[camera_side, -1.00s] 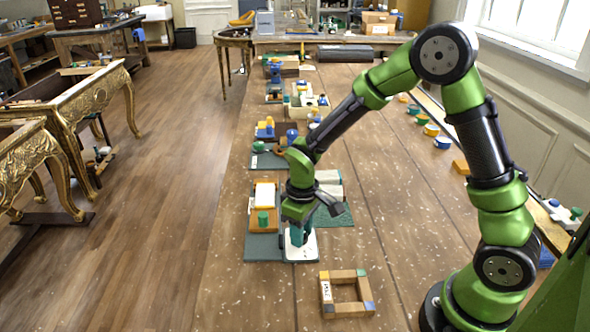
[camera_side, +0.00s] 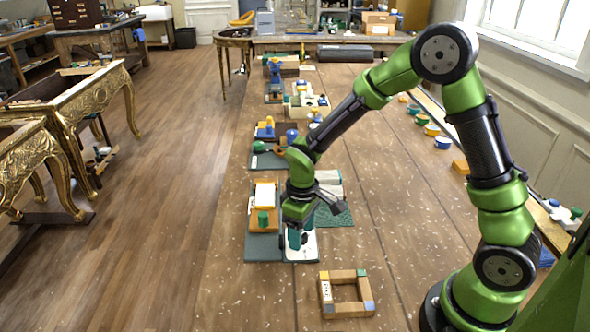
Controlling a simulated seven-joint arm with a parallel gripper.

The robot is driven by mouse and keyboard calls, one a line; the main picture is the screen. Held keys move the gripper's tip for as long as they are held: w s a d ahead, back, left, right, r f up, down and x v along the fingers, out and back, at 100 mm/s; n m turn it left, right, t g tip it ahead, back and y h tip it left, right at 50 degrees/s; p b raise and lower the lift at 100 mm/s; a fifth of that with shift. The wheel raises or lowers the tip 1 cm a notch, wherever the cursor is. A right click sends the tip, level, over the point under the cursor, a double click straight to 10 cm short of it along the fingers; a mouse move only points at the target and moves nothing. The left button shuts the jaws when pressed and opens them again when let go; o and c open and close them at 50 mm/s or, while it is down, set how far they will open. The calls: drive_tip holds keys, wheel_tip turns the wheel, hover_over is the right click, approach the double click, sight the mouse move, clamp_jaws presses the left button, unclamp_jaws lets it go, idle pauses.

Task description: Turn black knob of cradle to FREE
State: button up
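My gripper (camera_side: 297,236) points down over a white plate (camera_side: 306,251) on the near part of the bench. Its fingers are low, at or just above the plate. They are small and dark here, and I cannot tell whether they are apart or closed on something. No black knob can be made out; if it is on this plate, my gripper hides it. Left of the plate, an orange-tan block (camera_side: 257,226) with a white top and a green knob (camera_side: 263,219) sits on a grey-blue mat (camera_side: 262,250). I cannot tell which piece is the cradle, and no FREE mark is readable.
A square wooden frame (camera_side: 347,308) lies nearer the camera. A dark green mat (camera_side: 338,216) lies right of my gripper. Several coloured fixtures line the bench's left side farther back. Small coloured pieces line its right edge. The bench's middle strip is clear.

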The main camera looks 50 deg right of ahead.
wheel_tip(320, 180, up, 17)
idle(0.6)
drive_tip(key=s+r+m+t+y, duration=0.1)
drive_tip(key=s+r+m+t, duration=0.1)
drive_tip(key=s, duration=0.5)
drive_tip(key=s+r+m+t+y, duration=0.1)
drive_tip(key=s+r+m+t, duration=0.2)
drive_tip(key=s+m+t, duration=0.2)
drive_tip(key=shift+s+d+r, duration=0.15)
drive_tip(key=shift+s+d, duration=0.3)
drive_tip(key=shift+s, duration=0.55)
